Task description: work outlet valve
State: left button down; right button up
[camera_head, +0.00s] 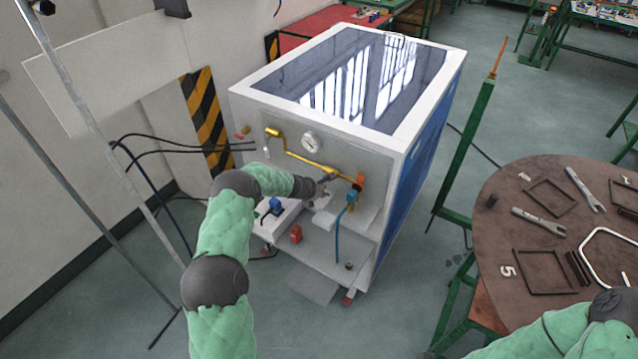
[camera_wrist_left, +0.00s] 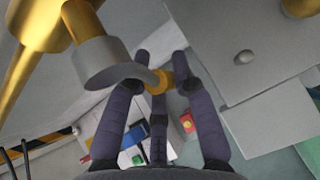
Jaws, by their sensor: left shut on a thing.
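The gas generator (camera_head: 285,160) is a white cabinet with a brass pipe (camera_head: 305,158) and a round gauge (camera_head: 311,142) on its grey front panel. My left gripper (camera_head: 326,180) is at the right part of this front, just left of an orange-red fitting (camera_head: 360,180) and a blue valve part (camera_head: 350,197). In the left wrist view, the dark fingers of my left gripper (camera_wrist_left: 160,72) close around a small brass part (camera_wrist_left: 160,82), which I take as the outlet valve. My right gripper is outside the view.
Black hoses (camera_head: 170,150) run in from the left. A round brown table (camera_head: 495,220) with tools is at right.

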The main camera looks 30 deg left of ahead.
pick_arm(q)
jog(key=shift+d+n+h+p, duration=0.3)
jog(key=shift+h+p, duration=0.1)
jog(key=shift+p, duration=0.25)
jog(key=c, duration=1)
grip_release()
jog(key=v, duration=1.2)
jog(key=shift+a, duration=0.1)
